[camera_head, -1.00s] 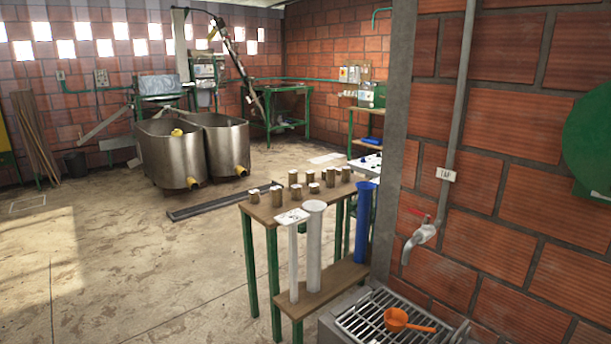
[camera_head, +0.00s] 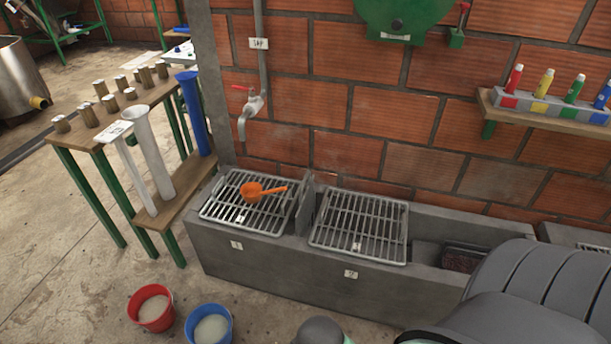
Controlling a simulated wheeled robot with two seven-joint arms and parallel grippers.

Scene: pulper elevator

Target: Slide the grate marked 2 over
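The grate marked 2 (camera_head: 358,222) lies on a long concrete trough (camera_head: 290,262), at the middle of the view. A small tag sits on the grate's front part, and a tag reading 2 (camera_head: 351,274) is on the trough's front face below it. A raised concrete divider (camera_head: 306,205) stands at its left. To its right the trough is open, with a dark mesh-like tray (camera_head: 461,260) low inside, partly hidden by my arm. Neither gripper is in view; only dark, rounded parts of my body show at the bottom right.
Another grate (camera_head: 232,213) left of the divider carries an orange scoop (camera_head: 252,191). A tap (camera_head: 250,108) hangs above it. Red (camera_head: 152,308) and blue (camera_head: 210,326) buckets stand on the floor in front. A wall shelf (camera_head: 545,113) holds coloured tubes. A wooden table (camera_head: 85,133) stands left.

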